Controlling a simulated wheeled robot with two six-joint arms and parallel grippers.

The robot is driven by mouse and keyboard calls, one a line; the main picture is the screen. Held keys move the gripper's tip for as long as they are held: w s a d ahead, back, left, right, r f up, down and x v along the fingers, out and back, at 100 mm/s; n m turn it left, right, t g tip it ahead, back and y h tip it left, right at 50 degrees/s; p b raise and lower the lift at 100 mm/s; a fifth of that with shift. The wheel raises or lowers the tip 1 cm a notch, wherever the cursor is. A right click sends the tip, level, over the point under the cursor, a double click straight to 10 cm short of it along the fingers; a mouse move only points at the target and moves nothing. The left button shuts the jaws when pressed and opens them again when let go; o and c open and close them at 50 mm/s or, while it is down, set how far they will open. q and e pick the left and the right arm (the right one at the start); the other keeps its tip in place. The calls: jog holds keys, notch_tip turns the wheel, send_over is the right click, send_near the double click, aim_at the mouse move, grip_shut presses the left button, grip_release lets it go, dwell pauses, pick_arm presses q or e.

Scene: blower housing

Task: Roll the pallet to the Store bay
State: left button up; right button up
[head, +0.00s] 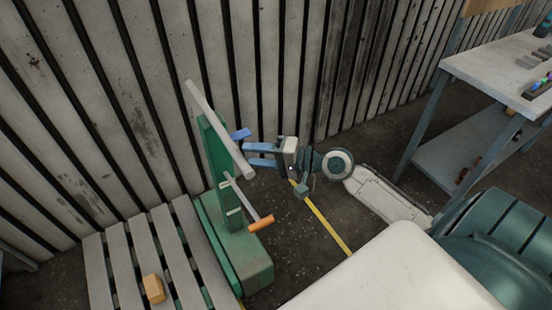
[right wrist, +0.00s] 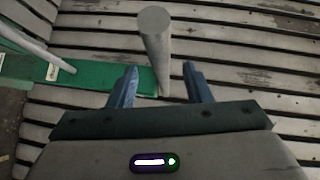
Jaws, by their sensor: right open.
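A green hand truck (head: 233,245) stands at the end of a slatted pallet (head: 116,258) in the lower left of the head view. A grey handle bar (head: 213,120) slants across its top. A thinner lever with an orange grip (head: 261,223) sticks out below. My right gripper (head: 248,152) is open at the lower part of the bar. In the right wrist view the bar (right wrist: 154,45) appears between the two blue fingers (right wrist: 160,82); I cannot tell whether they touch it. The left gripper is not in view. No Store bay marking is readable.
An orange-yellow block (head: 153,288) lies on the pallet. A ribbed grey wall (head: 150,110) runs close behind. A yellow floor line (head: 325,225) passes right of the truck. A workbench (head: 490,65) with a lower shelf stands at right.

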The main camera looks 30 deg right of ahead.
jog(key=shift+b+v, duration=0.75)
jog(key=shift+v, duration=1.75)
jog(key=shift+d+f, duration=0.1)
